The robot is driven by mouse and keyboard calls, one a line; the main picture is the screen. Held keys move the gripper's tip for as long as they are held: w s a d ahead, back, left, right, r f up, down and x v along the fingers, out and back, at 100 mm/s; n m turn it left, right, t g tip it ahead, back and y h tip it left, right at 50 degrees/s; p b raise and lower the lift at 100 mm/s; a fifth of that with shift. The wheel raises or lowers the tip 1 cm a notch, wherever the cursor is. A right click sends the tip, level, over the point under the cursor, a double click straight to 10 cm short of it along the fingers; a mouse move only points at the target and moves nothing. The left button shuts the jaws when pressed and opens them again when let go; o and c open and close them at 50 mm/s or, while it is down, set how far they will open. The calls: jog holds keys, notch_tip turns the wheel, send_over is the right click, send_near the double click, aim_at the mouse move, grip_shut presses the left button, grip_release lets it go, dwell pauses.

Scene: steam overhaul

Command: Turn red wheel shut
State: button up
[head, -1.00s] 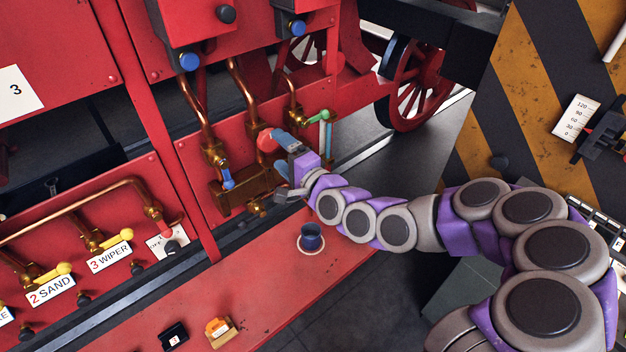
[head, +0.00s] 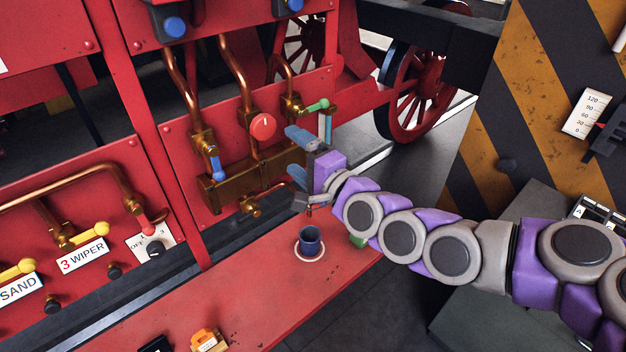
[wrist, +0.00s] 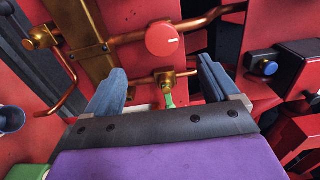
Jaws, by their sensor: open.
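The red wheel (head: 263,126) is a round red knob with a small white mark, on the brass pipework of the red panel. It also shows in the wrist view (wrist: 163,40), above the space between my fingers. My gripper (head: 297,156) is open and empty, to the right of the wheel and apart from it. In the wrist view its two blue-grey fingers (wrist: 160,88) stand wide apart, with a brass valve with a green handle (wrist: 168,97) seen between them.
A blue-handled valve (head: 216,168) is left of the wheel and a green-handled one (head: 318,105) right of it. A dark blue cup (head: 310,238) stands on the red ledge (head: 270,290) below. Yellow-handled valves (head: 92,230) line the left panel. A striped panel (head: 540,110) stands at right.

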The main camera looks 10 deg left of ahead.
jog(key=shift+b+v, duration=2.1)
jog(key=shift+v, duration=0.3)
